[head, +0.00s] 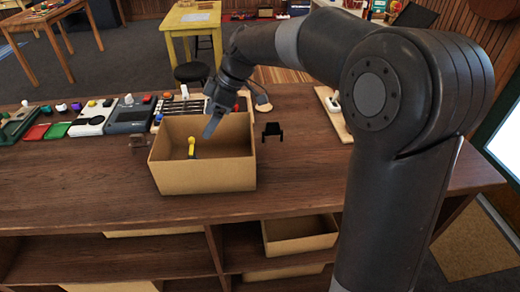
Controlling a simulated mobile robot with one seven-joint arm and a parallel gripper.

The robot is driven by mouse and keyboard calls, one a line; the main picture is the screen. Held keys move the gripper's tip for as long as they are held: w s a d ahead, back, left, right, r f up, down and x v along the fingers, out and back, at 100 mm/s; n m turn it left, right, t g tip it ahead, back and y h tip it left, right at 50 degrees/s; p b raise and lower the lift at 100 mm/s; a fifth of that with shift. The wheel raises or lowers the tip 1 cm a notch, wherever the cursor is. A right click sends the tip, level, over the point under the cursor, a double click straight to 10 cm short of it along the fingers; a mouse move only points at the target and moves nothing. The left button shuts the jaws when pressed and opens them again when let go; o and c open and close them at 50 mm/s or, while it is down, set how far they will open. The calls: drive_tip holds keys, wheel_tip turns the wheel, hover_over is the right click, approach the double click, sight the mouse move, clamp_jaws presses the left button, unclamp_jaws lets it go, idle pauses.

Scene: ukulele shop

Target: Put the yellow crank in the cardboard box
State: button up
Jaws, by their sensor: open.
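The open cardboard box (205,178) stands on the wooden bench, near its front edge. The yellow crank (191,146) shows inside the box, left of its middle, standing roughly upright with its lower end near the front wall. My gripper (211,127) is over the box, pointing down, to the right of the crank and apart from it. It is open and holds nothing that I can see. The front wall hides part of the box floor.
Several devices and trays line the back left. A wooden board (335,112) lies at the back right.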

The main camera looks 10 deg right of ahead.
drive_tip(key=s+d+m+t+h, duration=0.3)
drive_tip(key=s+d+m, duration=0.6)
drive_tip(key=s, duration=0.4)
drive_tip(key=s+d+m+t+h, duration=0.2)
drive_tip(key=s+d+m+h, duration=0.1)
drive_tip(key=s+d+m, duration=0.6)
drive_tip(key=s+d, duration=0.2)
drive_tip(key=s, duration=0.2)
drive_tip(key=shift+s+d+f+t, duration=0.2)
drive_tip(key=shift+d+f+t, duration=0.05)
drive_tip(key=shift+d+t, duration=0.15)
